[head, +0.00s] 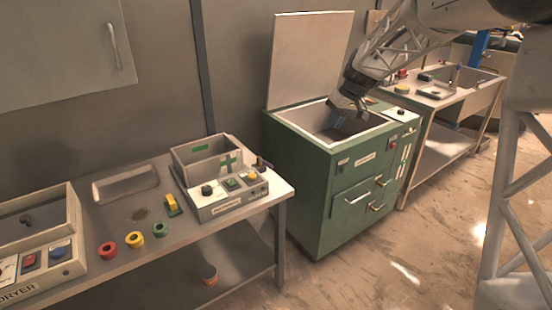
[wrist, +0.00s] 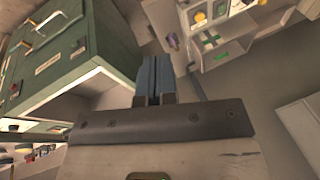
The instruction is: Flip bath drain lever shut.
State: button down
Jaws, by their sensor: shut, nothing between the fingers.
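The bench unit with a green cross (head: 203,209) is an open-topped pale box with knobs on its front, on the left bench. A small dark purple, lever-like part (head: 262,163) sticks out at its right side. A purple part also shows at the top of the wrist view (wrist: 173,41), beside a pale box. I cannot tell for sure that it is the drain lever, or its position. My gripper (head: 337,121) is over the open green cabinet (head: 345,190), right of the bench unit and apart from the purple part. Its blue fingers (wrist: 155,64) are shut and empty.
The green cabinet's lid (head: 309,60) stands upright behind its opening. Red, yellow and green rings (head: 133,238) and a yellow block (head: 173,205) lie on the left bench (head: 190,235). A dryer (head: 45,260) stands at far left. A sink bench (head: 440,100) is at right.

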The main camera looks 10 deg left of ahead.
jog(key=w+a+f+n+y, duration=0.1)
jog(key=w+a+f+n, duration=0.1)
jog(key=w+a+f, duration=0.5)
jog(key=w+a+f+n+g+y, duration=0.1)
jog(key=w+a+f+n, duration=0.1)
jog(key=w+a+f, duration=0.6)
jog(key=w+f, duration=0.5)
jog(key=w, duration=0.3)
jog(key=shift+w+f+y, duration=0.2)
jog(key=shift+f+y, duration=0.05)
jog(key=shift+y, duration=0.05)
jog(key=shift+a, duration=0.1)
jog(key=shift+g, duration=0.3)
jog(key=x, duration=0.4)
jog(key=s+x, duration=0.1)
jog(key=x, duration=0.2)
jog(key=s+x, duration=0.1)
jog(key=x, duration=0.3)
jog(key=shift+a+r, duration=0.1)
jog(key=shift+a, duration=0.45)
jog(key=shift+s+a, duration=0.35)
jog(key=shift+s, duration=0.1)
